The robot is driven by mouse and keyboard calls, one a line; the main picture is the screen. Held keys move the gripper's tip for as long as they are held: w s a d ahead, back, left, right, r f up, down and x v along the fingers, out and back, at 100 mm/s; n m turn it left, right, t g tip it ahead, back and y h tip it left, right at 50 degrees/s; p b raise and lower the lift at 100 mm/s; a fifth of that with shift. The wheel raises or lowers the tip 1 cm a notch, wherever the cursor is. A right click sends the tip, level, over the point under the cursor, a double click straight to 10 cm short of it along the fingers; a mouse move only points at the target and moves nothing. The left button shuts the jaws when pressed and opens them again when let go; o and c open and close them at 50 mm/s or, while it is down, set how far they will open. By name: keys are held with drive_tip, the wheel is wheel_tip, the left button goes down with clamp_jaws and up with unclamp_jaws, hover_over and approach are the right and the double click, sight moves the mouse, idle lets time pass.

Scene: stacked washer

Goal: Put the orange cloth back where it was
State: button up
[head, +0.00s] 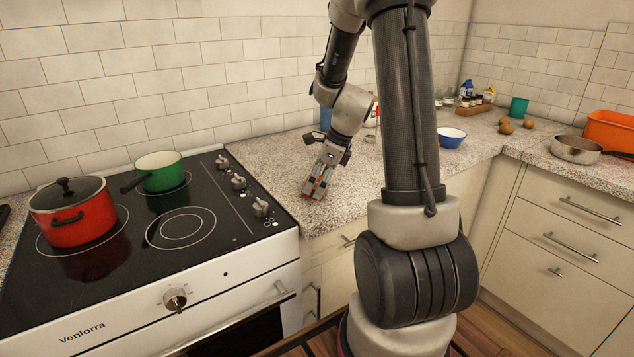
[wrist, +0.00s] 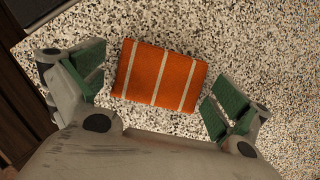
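The orange cloth (wrist: 160,76) is a folded rectangle with pale stripes. It lies on the speckled counter in the wrist view, close to the counter's edge. In the head view only small parts of the cloth (head: 318,186) show, at and between my fingers. My gripper (wrist: 156,92) is open, pointing down over the cloth, with one green-padded finger on either side. Gaps show between the cloth and both pads. In the head view my gripper (head: 320,177) is low over the counter, right of the stove.
The black stove top (head: 110,260) bears a red pot (head: 75,219) and a green pan (head: 160,171) on the left. A blue bowl (head: 452,138), a metal pan (head: 575,150) and an orange bin (head: 612,131) stand to the right. My arm hides part of the counter.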

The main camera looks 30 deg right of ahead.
drive_tip(key=shift+r, duration=0.15)
drive_tip(key=a+v, duration=0.1)
drive_tip(key=v, duration=1.1)
drive_tip(key=s+a+r+n+h, duration=0.1)
drive_tip(key=s+a+r+n, duration=0.2)
drive_tip(key=s+n, duration=0.7)
drive_tip(key=s+a+r+n+t+h, duration=0.1)
drive_tip(key=s+a+r+n, duration=0.3)
drive_tip(key=s+n, duration=0.6)
drive_tip(key=shift+a+n+h, duration=0.5)
drive_tip(key=shift+n+h, duration=0.2)
drive_tip(key=shift+n, duration=2.6)
